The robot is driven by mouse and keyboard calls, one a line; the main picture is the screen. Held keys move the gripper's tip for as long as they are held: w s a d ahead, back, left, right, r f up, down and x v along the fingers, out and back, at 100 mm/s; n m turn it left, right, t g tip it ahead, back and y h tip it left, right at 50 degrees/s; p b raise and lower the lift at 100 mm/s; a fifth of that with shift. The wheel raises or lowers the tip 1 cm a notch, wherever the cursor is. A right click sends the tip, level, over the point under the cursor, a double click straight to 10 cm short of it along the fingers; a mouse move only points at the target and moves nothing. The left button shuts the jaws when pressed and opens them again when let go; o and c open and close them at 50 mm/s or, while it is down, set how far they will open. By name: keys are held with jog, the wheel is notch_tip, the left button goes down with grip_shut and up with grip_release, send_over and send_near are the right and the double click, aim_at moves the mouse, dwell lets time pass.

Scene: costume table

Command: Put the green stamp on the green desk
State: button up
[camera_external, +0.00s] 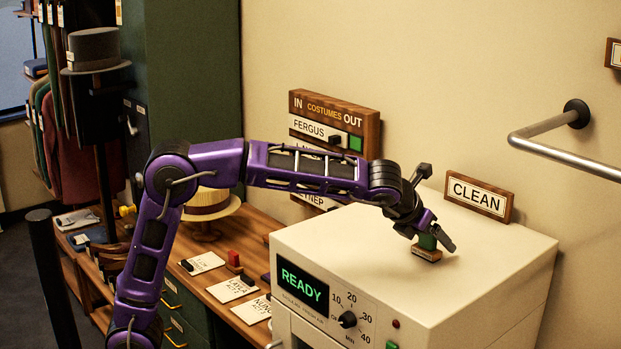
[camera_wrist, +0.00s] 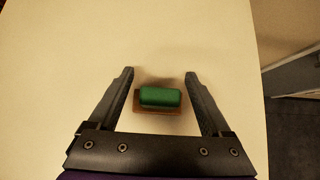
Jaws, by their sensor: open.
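The green stamp (camera_external: 427,243) stands on the top of the white machine (camera_external: 510,246), in front of the CLEAN sign. In the wrist view the stamp (camera_wrist: 160,97) has a green grip on a brown wooden base. My gripper (camera_external: 432,237) is at the stamp from above. In the wrist view my gripper (camera_wrist: 160,73) is open, with one finger on each side of the stamp and a gap on both sides. I cannot make out a green desk for certain; a wooden-topped counter (camera_external: 245,229) with dark green drawers stands to the left of the machine.
A CLEAN sign (camera_external: 479,195) stands behind my gripper on the machine. A red stamp (camera_external: 233,259) and several cards lie on the counter, with a straw hat (camera_external: 209,204) behind them. A metal rail (camera_external: 560,135) juts from the wall at right. A costumes board (camera_external: 333,125) is behind my arm.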

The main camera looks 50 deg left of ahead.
jog(key=shift+w+f, duration=0.25)
jog(key=shift+w, duration=0.05)
grip_shut()
dwell(0.3)
jog(key=shift+r, duration=0.15)
